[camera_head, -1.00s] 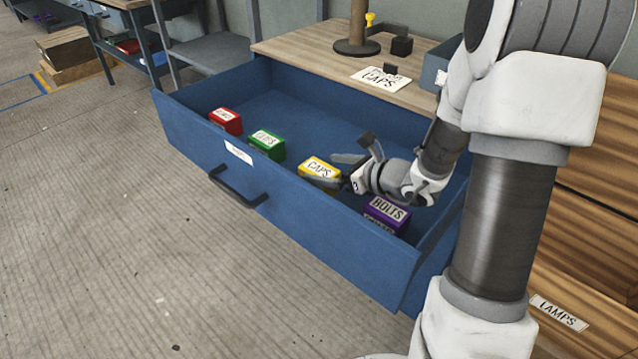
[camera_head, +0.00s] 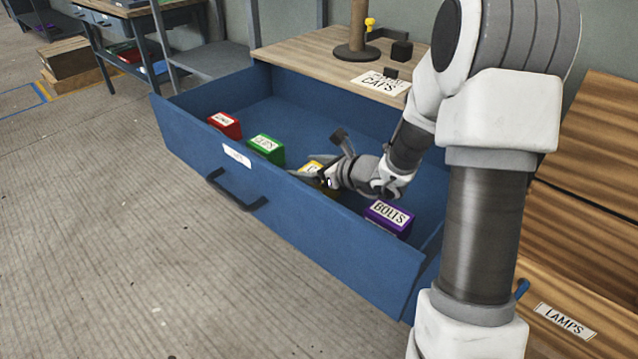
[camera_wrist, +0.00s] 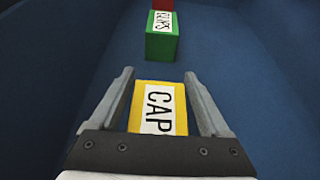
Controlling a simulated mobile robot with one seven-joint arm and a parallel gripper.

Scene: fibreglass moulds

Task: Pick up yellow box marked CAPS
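The yellow box marked CAPS (camera_wrist: 178,102) lies in the open blue drawer, label up. In the wrist view it sits between the two fingers of my gripper (camera_wrist: 158,82), with a narrow gap showing at each side. The fingers are open, one on either side of the box. In the head view my gripper (camera_head: 312,160) is low in the drawer over the yellow box (camera_head: 311,166), hiding most of it. Whether the fingertips reach the drawer floor cannot be told.
A green box (camera_head: 266,148) and a red box (camera_head: 225,124) stand left of the yellow box in the blue drawer (camera_head: 300,205). A purple box marked BOLTS (camera_head: 389,218) stands to its right. The drawer's front wall runs close beside my gripper. A CAPS card (camera_head: 379,83) lies on the wooden top.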

